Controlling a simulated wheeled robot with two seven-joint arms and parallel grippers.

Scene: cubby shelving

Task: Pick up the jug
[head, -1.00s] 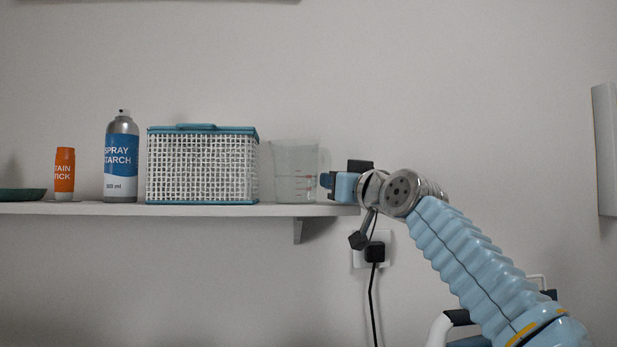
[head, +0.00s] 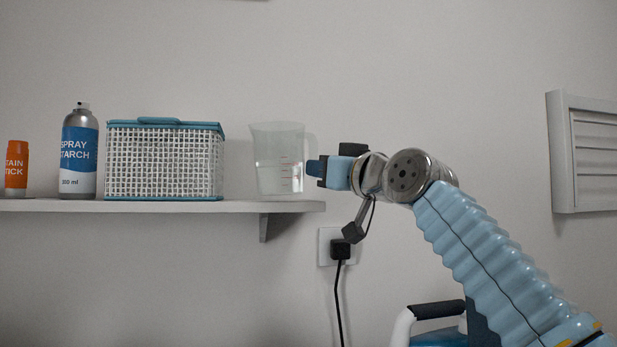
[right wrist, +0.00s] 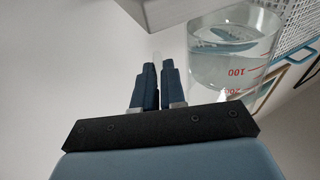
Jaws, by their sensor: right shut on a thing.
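The jug (head: 277,160) is a clear measuring jug with red marks and some clear liquid in it. It stands upright at the right end of the shelf, its base just above the shelf top in the head view. My right gripper (head: 316,169) reaches it from the right and is shut on its handle. In the right wrist view, the two dark fingers (right wrist: 157,75) are close together with the pale handle between them. The jug (right wrist: 232,60) fills the upper right there. My left gripper is not in view.
A white basket with a teal lid (head: 164,162) stands left of the jug, with a gap. A spray starch can (head: 79,155) and an orange stain stick (head: 16,168) are further left. The shelf (head: 150,206) ends just right of the jug. A socket with a plug (head: 338,246) is below.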

